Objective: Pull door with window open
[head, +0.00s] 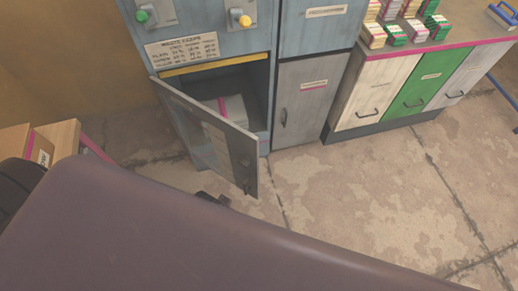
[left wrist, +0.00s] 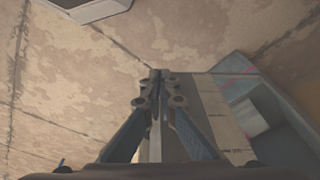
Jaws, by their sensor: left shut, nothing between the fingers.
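The grey door with a window (head: 246,160) stands partly open at the lower part of the blue-grey press cabinet (head: 262,75). Its left edge is at the cabinet and its free right edge is swung out toward me. Behind it, a pale stack with a pink band (head: 232,108) shows inside the compartment. In the left wrist view my left gripper (left wrist: 160,76) is shut and empty, above the floor, with a grey panel beside it that looks like the door. In the head view a small dark part of it shows just below the door's lower edge. Whether they touch is unclear. My right gripper is not in view.
A grey closed cabinet (head: 303,105) stands right of the press. Further right is a counter with white, green and grey fronts (head: 418,88) and stacked packs on top. Cardboard boxes (head: 57,138) stand at the left. The floor (head: 350,200) on the right is clear.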

